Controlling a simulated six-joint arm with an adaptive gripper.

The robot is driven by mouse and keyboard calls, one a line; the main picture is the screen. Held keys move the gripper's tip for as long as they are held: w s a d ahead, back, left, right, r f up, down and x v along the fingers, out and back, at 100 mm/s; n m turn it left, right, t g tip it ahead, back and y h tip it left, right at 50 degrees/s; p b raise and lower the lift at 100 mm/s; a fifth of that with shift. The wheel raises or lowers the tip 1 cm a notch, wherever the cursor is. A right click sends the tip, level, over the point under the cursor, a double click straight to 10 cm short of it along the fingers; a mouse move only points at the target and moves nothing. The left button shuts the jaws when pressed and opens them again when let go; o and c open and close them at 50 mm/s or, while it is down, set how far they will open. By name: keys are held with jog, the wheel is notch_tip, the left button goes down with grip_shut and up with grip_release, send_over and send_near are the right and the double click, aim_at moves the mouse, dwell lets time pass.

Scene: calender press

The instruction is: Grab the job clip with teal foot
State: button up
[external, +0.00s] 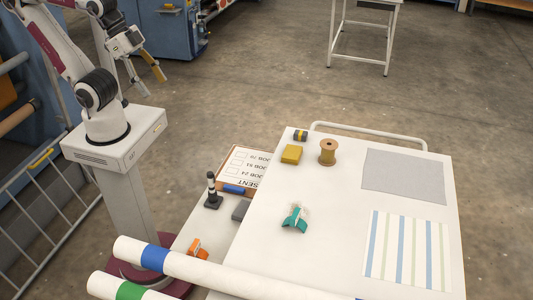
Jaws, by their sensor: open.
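The job clip with the teal foot (295,219) lies on the white table top, left of the striped sheet. It has a pale upper part and a teal lower part. A second, orange clip-like piece (197,250) sits on the lower surface to the left. My gripper (149,82) is at the upper left, raised in the air, well apart from the teal clip. Its two fingers are spread with nothing between them.
On the white table (340,225) are a yellow block (291,154), a wooden spool (327,151), a grey cloth (404,175) and a striped sheet (407,249). White rolls (215,269) cross the near edge. A black-and-white post (212,190) stands left of the table.

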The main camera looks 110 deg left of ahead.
jog(key=w+d+f+t, duration=0.2)
jog(key=w+f, duration=0.1)
jog(key=w, duration=0.9)
jog(key=w+d+f+t, duration=0.1)
jog(key=w+f+t, duration=0.15)
jog(key=w, duration=0.95)
jog(key=w+d+f+t, duration=0.2)
jog(key=w+f, duration=0.2)
jog(key=w, duration=0.8)
jog(key=w+d+f+t, duration=0.1)
jog(key=f, duration=0.5)
jog(key=w+d+f+t, duration=0.1)
jog(key=w+f, duration=0.1)
jog(key=f, duration=0.4)
jog(key=w+d+f+t+h, duration=0.1)
jog(key=w+f+t, duration=0.1)
jog(key=f, duration=0.4)
jog(key=shift+w+d+m, duration=0.15)
jog(key=shift+w+m, duration=0.05)
jog(key=shift+m, duration=0.1)
jog(key=shift+t+h, duration=0.3)
jog(key=shift+t, duration=0.35)
jog(key=s+f, duration=0.2)
jog(key=f, duration=0.1)
jog(key=s+f, duration=0.1)
jog(key=shift+d+f, duration=0.25)
jog(key=shift+f, duration=0.15)
jog(key=shift+s+f, duration=0.4)
jog(key=shift+f, duration=0.05)
jog(key=shift+w, duration=0.15)
